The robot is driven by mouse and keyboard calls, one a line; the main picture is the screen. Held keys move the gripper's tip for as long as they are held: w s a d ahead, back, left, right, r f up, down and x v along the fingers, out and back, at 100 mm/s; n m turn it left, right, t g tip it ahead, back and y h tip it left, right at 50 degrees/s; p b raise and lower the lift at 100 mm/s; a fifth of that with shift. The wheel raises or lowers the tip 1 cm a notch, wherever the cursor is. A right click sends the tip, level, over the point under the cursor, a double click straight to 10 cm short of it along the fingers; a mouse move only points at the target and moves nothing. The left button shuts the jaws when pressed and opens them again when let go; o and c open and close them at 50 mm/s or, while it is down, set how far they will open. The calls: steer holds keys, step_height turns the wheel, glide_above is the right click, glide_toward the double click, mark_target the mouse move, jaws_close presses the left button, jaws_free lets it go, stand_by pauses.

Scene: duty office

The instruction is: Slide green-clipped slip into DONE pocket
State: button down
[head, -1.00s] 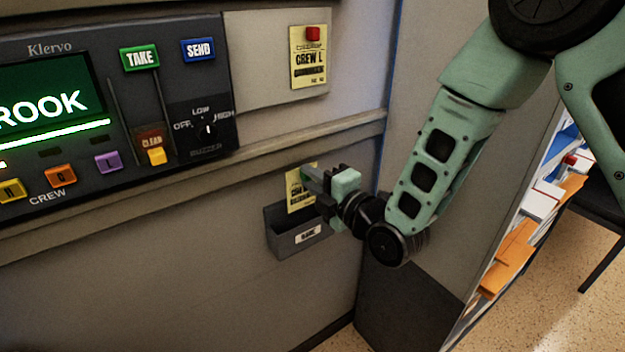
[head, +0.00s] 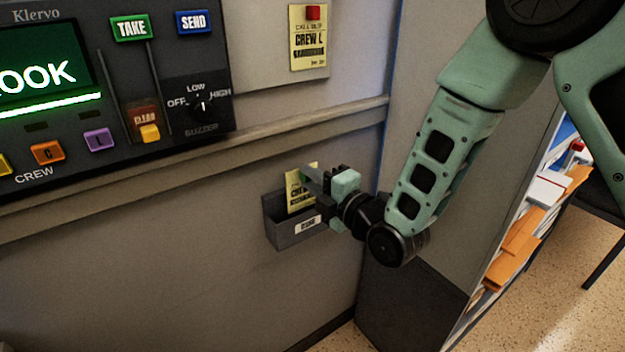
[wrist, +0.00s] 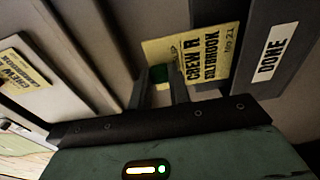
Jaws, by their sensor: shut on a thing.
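The white DONE label shows in the wrist view on the pocket front (wrist: 288,75). I cannot tell how deep the slip sits.
A red-clipped CREW L slip (head: 309,40) hangs on the panel above; a yellow slip also shows in the wrist view (wrist: 20,72). A ledge (head: 200,165) runs above the pocket. The Klervo console (head: 110,90) is at upper left. A cabinet side stands close on the right.

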mark_target(303, 194)
steer(key=shift+f+b, duration=2.55)
steer(key=shift+f, duration=0.15)
steer(key=c, duration=1.2)
jaws_free()
steer(key=shift+c, duration=0.2)
steer(key=shift+s+d, duration=0.1)
